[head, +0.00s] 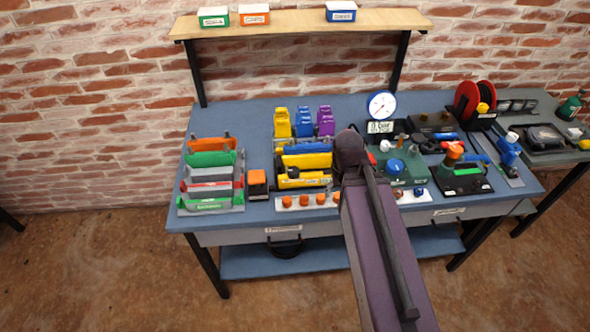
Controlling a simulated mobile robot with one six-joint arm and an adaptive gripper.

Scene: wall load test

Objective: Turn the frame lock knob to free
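I cannot pick out the frame lock knob for certain, as the labels are too small to read. Candidates on the blue workbench (235,125) include a blue knob (395,166) on a green unit right of my arm. Several orange knobs (303,200) sit on a white strip along the front edge. A black unit (466,180) with a green and orange top stands farther right. My arm reaches from the bottom of the head view up over the bench middle and hides part of it. My gripper is not visible beyond the arm's dark end.
Coloured holders (211,158) stand at the bench's left, beside a black and orange box (257,184). A round white gauge (381,105) and a red reel (467,100) stand at the back. A wooden shelf (290,25) spans above. The back left bench top is clear.

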